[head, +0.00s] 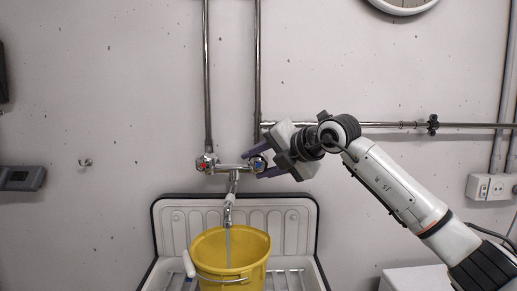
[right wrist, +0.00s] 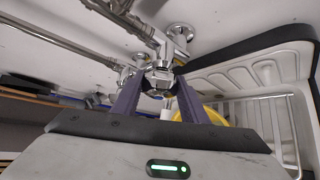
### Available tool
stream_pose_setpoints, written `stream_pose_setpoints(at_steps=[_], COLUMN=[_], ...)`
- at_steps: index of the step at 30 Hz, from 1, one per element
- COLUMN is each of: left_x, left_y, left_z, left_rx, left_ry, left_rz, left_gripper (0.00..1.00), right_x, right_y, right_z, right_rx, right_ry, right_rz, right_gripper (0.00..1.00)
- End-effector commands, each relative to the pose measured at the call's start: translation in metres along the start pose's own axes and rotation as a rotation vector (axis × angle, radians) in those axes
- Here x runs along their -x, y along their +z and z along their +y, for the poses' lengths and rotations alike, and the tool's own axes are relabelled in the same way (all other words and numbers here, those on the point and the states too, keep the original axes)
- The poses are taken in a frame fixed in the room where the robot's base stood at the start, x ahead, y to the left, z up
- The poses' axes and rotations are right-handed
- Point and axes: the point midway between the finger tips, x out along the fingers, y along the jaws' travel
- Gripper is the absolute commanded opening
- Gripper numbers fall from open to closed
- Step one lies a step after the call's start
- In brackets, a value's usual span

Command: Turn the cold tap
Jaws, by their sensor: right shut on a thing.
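The cold tap (head: 259,165), with a blue marking, is the right-hand knob of a chrome wall mixer (head: 232,168). The red-marked hot tap (head: 206,163) is at the left end. My right gripper (head: 260,161) comes in from the right with its purple fingers around the cold tap, shut on it. In the right wrist view, the fingers (right wrist: 160,98) stand on either side of a chrome tap part (right wrist: 160,76). A pale stream like water (head: 228,246) falls from the spout (head: 228,212). My left gripper is not in view.
A yellow bucket (head: 252,252) with a wire handle stands under the spout in a white sink (head: 180,227) with a raised back panel. Vertical pipes (head: 207,80) rise above the mixer. A horizontal pipe (head: 385,125) runs along the wall behind my right arm.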

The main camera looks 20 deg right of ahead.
Motion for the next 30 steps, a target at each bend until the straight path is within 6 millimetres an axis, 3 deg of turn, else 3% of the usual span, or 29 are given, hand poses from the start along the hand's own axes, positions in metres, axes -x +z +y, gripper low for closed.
stream_pose_setpoints(at_steps=[3, 12, 30], left_x=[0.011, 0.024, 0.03], left_y=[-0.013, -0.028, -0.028], left_z=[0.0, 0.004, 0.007], left_rx=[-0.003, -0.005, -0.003], left_ry=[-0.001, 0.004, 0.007], left_rz=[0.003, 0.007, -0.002], left_gripper=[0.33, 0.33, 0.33], right_x=[0.002, 0.001, 0.0], right_y=[0.002, 0.001, 0.0], right_z=[0.005, 0.003, 0.0], right_rx=[0.073, 0.218, 0.301], right_ry=[-0.073, -0.217, -0.3], right_rz=[0.0, -0.001, -0.002], right_gripper=[0.17, 0.17, 0.17])
